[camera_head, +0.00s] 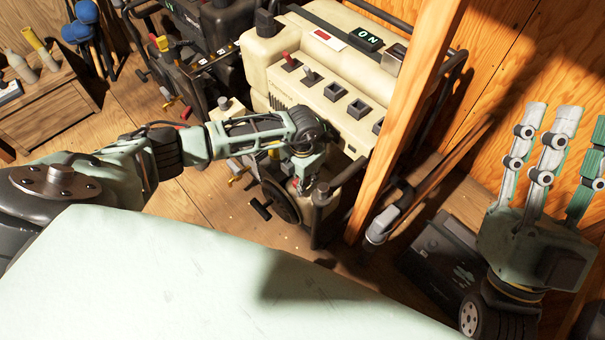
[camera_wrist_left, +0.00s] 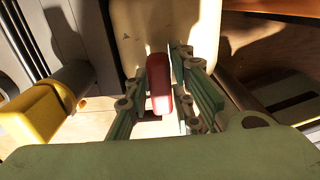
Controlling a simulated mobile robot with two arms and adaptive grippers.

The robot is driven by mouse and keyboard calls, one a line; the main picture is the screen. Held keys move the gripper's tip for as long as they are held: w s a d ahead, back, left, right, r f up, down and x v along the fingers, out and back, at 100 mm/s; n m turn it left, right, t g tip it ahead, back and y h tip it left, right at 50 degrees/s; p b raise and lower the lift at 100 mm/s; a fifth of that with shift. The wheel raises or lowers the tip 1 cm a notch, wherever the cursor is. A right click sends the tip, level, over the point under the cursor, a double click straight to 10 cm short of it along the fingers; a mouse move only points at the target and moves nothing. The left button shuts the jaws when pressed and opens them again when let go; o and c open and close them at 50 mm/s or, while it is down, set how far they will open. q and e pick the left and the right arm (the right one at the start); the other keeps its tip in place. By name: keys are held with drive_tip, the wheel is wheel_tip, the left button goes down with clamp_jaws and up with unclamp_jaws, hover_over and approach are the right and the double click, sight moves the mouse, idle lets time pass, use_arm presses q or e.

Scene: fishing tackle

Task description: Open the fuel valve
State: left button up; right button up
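The cream generator (camera_head: 335,85) stands beyond my left arm, with switches on its top panel and a display reading ON. My left gripper (camera_head: 303,175) is low at the generator's near side, partly hidden by its own wrist. In the left wrist view a red handle (camera_wrist_left: 159,85) lies between the fingers of my left gripper (camera_wrist_left: 162,80), close to them on both sides. I cannot tell whether they press on it. I cannot make out which part is the fuel valve. My right gripper (camera_head: 550,125) is open and empty, fingers pointing up at the right.
A wooden post (camera_head: 400,125) stands just right of the generator, between it and my right gripper. A dark machine (camera_head: 205,50) stands behind to the left. A wooden crate (camera_head: 45,105) is at the far left. A yellow part (camera_wrist_left: 35,118) lies left of my left fingers.

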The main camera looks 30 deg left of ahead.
use_arm(q)
drive_tip(key=shift+o, duration=1.3)
wheel_tip(320, 180, up, 12)
